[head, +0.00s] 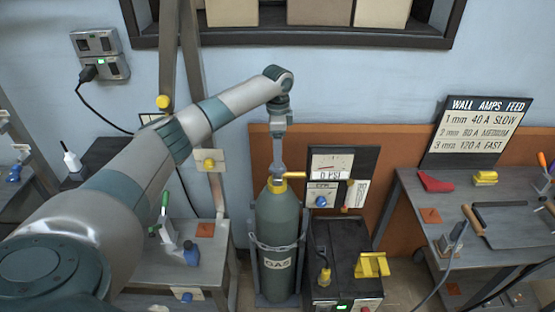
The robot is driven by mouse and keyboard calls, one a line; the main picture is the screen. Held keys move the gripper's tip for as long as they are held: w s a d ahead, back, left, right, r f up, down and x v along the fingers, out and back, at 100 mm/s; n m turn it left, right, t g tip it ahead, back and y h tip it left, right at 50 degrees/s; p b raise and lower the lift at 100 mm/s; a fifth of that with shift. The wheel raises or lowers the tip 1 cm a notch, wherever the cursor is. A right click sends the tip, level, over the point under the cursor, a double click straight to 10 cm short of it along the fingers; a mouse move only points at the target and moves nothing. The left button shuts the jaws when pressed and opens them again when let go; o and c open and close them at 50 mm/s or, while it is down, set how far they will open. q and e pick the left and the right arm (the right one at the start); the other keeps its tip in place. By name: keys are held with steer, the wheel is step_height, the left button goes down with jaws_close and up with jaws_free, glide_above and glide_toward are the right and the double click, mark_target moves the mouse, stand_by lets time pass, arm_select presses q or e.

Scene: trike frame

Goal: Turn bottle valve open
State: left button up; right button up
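The gas bottle (277,232) is a dark green cylinder marked GAS, standing upright in a grey holder at the centre. A yellow valve (277,187) sits on its top, with a yellow outlet pipe (293,175) leading right. The gauge panel (330,163) beside it reads 0 PSI. My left arm reaches in from the left, and my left gripper (279,172) points down right above the valve, at or very near it. The fingers are too small to show whether they are open or shut. My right gripper is not in view.
A black machine (343,262) with a yellow bracket (372,265) stands right of the bottle. A workbench (420,212) with tools stands at the right under a wall chart (478,130). A grey table (150,277) is at the left. A shelf (300,34) hangs above.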

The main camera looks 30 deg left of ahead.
arm_select(q)
steer(key=shift+f+p, duration=0.5)
steer(key=shift+f, duration=2.15)
steer(key=c, duration=1)
